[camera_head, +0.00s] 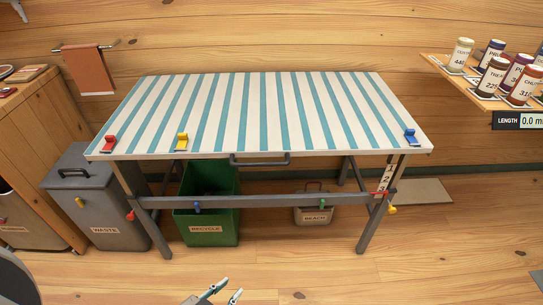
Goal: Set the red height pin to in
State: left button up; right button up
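A striped table (265,108) stands in front of me in the camera_head view. A small red pin-like piece (379,193) shows at its right leg, beside a white scale (387,178) numbered 1, 2, 3. Another red piece (130,215) sits on the left leg. I cannot tell which of them is the height pin, or how deep either sits. My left gripper (227,292) is at the bottom edge, its two fingertips apart with nothing visible between them. It is well below and away from both red pieces. My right gripper is out of view.
Red (108,144), yellow (182,142) and blue (411,136) clips sit along the table's front edge. A green recycle bin (207,229) and a grey bin (313,216) stand under it, a waste bin (95,205) at left. The floor in front is clear.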

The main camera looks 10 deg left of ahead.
aim_at(131, 216)
jog(key=u, duration=1.75)
jog(key=l+z, duration=0.1)
jog(key=z, duration=0.3)
jog(key=l+z, duration=0.1)
jog(key=z, duration=0.3)
jog(key=i+z, duration=0.1)
jog(key=z, duration=0.3)
jog(key=u, duration=1.3)
